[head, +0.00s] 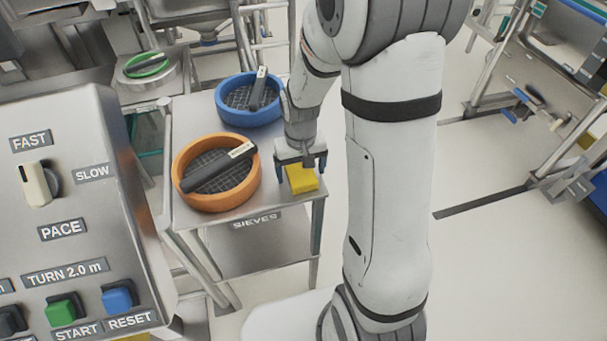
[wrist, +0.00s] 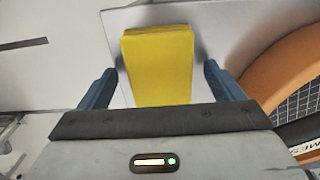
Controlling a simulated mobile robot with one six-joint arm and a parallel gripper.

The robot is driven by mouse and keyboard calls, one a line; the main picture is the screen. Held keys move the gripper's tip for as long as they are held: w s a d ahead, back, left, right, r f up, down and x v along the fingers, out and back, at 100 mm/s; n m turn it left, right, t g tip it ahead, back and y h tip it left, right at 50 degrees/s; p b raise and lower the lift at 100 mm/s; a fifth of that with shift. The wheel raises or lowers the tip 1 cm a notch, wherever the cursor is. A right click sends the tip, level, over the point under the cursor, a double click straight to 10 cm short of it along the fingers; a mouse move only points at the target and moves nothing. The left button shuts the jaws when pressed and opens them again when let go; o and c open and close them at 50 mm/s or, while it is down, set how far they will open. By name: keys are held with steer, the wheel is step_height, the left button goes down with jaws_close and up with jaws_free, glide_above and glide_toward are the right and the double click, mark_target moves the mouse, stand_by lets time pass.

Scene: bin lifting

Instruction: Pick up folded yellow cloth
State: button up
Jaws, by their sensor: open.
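The folded yellow cloth (head: 301,179) lies near the right edge of the metal sieve table (head: 235,204) in the head view. In the wrist view the cloth (wrist: 159,66) shows as a yellow block between my two blue fingers. My gripper (head: 304,163) is at the cloth, pointing down over it. In the wrist view my gripper (wrist: 160,88) is open, with a finger on each side of the cloth and a visible gap on both sides. The near end of the cloth is hidden behind the gripper body. I cannot tell how far down the fingers reach.
An orange sieve (head: 183,195) with a dark-handled tool stands left of the cloth; its rim (wrist: 275,73) is close to the right finger in the wrist view. A blue sieve (head: 236,118) stands behind. A control panel (head: 75,200) fills the left foreground. Open floor lies to the right.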

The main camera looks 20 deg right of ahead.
mark_target(301, 173)
steer(key=shift+f, duration=0.1)
steer(key=c, duration=1.1)
steer(key=shift+o, duration=0.2)
step_height(301, 173, up, 10)
steer(key=shift+p, duration=0.45)
